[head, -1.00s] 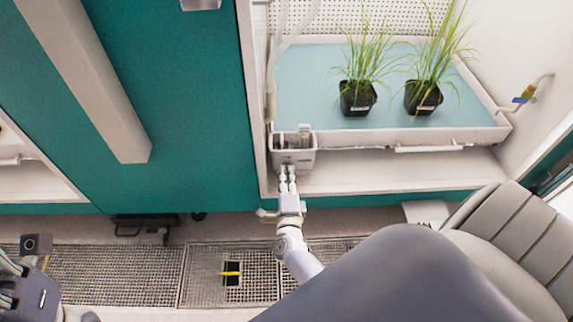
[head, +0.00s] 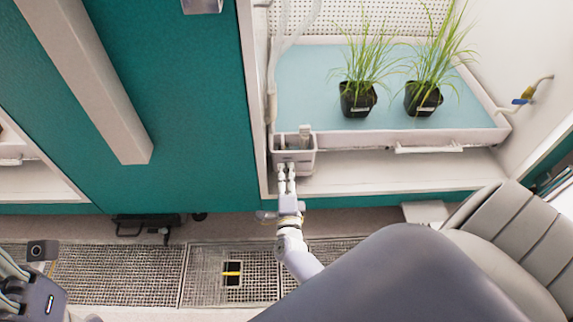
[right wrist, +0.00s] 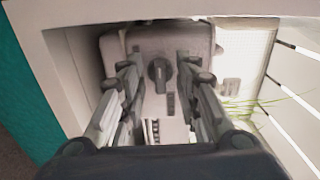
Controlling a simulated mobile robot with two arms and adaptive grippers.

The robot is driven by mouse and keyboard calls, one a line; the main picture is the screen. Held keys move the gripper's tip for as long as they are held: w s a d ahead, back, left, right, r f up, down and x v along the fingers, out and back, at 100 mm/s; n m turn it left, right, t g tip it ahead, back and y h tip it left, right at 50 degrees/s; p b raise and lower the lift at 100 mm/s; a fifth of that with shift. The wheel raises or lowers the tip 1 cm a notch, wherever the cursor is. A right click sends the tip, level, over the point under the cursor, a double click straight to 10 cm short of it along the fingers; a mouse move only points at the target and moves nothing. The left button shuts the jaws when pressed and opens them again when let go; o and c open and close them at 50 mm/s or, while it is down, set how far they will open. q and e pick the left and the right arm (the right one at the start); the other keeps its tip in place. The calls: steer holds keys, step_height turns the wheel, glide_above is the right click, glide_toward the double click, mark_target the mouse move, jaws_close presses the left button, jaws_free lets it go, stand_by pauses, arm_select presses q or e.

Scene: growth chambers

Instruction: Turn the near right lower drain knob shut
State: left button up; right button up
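The drain knob (right wrist: 160,72) is a dark round knob with a raised grip bar, on the front of a grey-white box, in the right wrist view. In the head view this box (head: 305,161) hangs at the tray's front left corner, and the knob cannot be made out. My right gripper (head: 287,172) reaches up to the box front. In the right wrist view its open fingers (right wrist: 158,85) stand on either side of the knob with gaps; contact does not show. My left gripper (head: 30,290) is partly cut off at the lower left; its finger state is unclear.
Two potted grasses (head: 357,98) stand on the pale blue tray (head: 300,85). A white shelf (head: 400,172) lies below it. A blue-handled valve (head: 522,100) is on the right wall. A teal panel (head: 190,100) is left of the chamber. Grating (head: 120,275) covers the floor.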

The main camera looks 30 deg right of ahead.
steer(key=shift+s, duration=0.1)
steer(key=v, duration=0.7)
steer(key=shift+a, duration=0.15)
steer(key=shift+s, duration=0.1)
